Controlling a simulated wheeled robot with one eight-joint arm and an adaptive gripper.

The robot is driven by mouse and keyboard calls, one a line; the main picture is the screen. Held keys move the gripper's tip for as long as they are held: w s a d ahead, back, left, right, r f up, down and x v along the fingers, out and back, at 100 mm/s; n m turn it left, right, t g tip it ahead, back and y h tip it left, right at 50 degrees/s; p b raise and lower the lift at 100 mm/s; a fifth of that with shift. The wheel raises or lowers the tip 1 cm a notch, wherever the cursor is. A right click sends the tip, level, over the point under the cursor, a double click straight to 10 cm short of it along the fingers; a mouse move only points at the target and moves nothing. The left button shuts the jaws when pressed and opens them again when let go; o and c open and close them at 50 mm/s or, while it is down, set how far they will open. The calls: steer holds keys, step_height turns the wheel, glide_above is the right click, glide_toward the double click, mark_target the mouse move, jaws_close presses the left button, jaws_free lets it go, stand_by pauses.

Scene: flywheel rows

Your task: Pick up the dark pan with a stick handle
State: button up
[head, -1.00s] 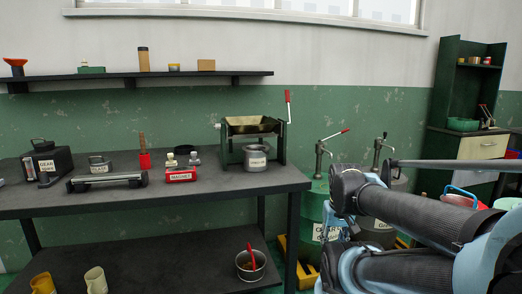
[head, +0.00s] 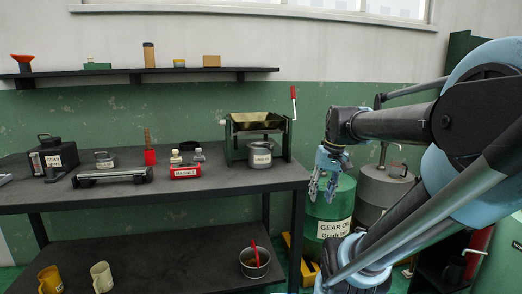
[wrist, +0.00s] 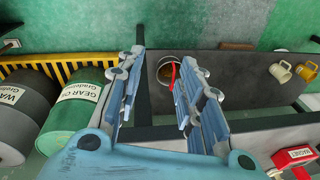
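A small dark round item (head: 188,146) sits on the workbench behind the red magnet box (head: 185,172); it may be the dark pan, but no stick handle can be made out. A metal pot (head: 254,263) with a dark inside and a red stick leaning out stands on the lower shelf. The pot also shows in the wrist view (wrist: 161,75), beyond my fingers. My gripper (head: 320,186) is beside the bench's right end, in front of the green drum. In the wrist view my gripper (wrist: 163,66) has its fingers apart with nothing between them.
The workbench (head: 120,200) also holds a grey canister (head: 260,155), a hopper machine (head: 257,124) and a dark gear-labelled can (head: 55,158). Two mugs stand on the lower shelf (head: 180,262). A green oil drum (head: 330,215) and a grey drum (head: 382,195) stand right of the bench.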

steer(key=w+a+r+n+g+y, duration=0.1)
steer(key=w+a+r, duration=0.1)
steer(key=w+r, duration=0.5)
steer(key=w+a+r+n+g+y, duration=0.1)
steer(key=w+a+r, duration=0.2)
steer(key=w+r, duration=0.4)
steer(key=n+g+y, duration=0.1)
steer(key=y, duration=0.2)
glide_toward(269, 148)
steer(key=shift+w+a+f, duration=0.15)
steer(key=shift+a+f, duration=0.85)
steer(key=shift+f, duration=0.45)
steer(key=shift+w+a+f, duration=0.15)
steer(key=shift+a+f, duration=0.8)
steer(key=shift+f, duration=0.5)
steer(key=shift+w+a+f, duration=0.2)
steer(key=shift+a+f, duration=0.8)
steer(key=shift+f, duration=0.45)
jaws_close()
